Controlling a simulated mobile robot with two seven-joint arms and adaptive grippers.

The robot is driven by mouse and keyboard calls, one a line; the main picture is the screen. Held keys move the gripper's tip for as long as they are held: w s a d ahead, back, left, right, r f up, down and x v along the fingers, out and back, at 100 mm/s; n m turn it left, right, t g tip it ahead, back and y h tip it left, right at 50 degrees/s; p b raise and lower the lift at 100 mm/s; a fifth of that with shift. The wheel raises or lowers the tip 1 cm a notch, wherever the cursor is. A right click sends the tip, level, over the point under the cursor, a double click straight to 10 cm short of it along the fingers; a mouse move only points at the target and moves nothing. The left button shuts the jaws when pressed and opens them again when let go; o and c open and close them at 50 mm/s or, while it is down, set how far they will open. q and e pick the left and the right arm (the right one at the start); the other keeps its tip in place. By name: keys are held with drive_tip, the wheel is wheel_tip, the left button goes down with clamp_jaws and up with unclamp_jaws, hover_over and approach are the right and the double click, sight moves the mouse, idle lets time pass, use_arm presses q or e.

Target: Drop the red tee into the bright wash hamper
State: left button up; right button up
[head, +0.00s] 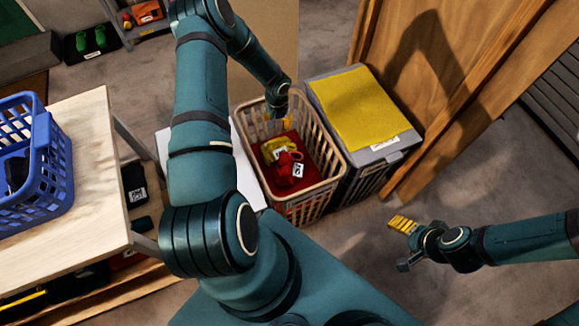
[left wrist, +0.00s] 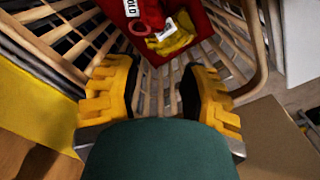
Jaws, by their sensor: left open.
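A beige slatted hamper (head: 331,168) stands on the floor in the head view, with a flat red surface at its bottom. Inside lie a crumpled red cloth (head: 287,172) with a white tag and a yellow cloth (head: 269,149); which red piece is the tee is not certain. In the left wrist view the red cloth (left wrist: 152,14) and yellow cloth (left wrist: 178,38) lie beyond the fingertips. My left gripper (left wrist: 155,92) is open, empty and over the hamper, apart from the cloths. My right gripper (head: 403,242) is to the right, over the floor; its jaw gap is unclear.
A grey bin (head: 383,152) with a yellow top (head: 351,106) stands right beside the beige hamper. A wooden panel (head: 440,80) rises behind it. A blue basket (head: 36,170) sits on the pale table (head: 95,200) at left. Floor at the lower right is clear.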

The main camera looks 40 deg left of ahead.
use_arm(q)
wheel_tip(320, 180, up, 9)
drive_tip(key=shift+f, duration=0.15)
drive_tip(key=shift+d, duration=0.1)
idle(0.4)
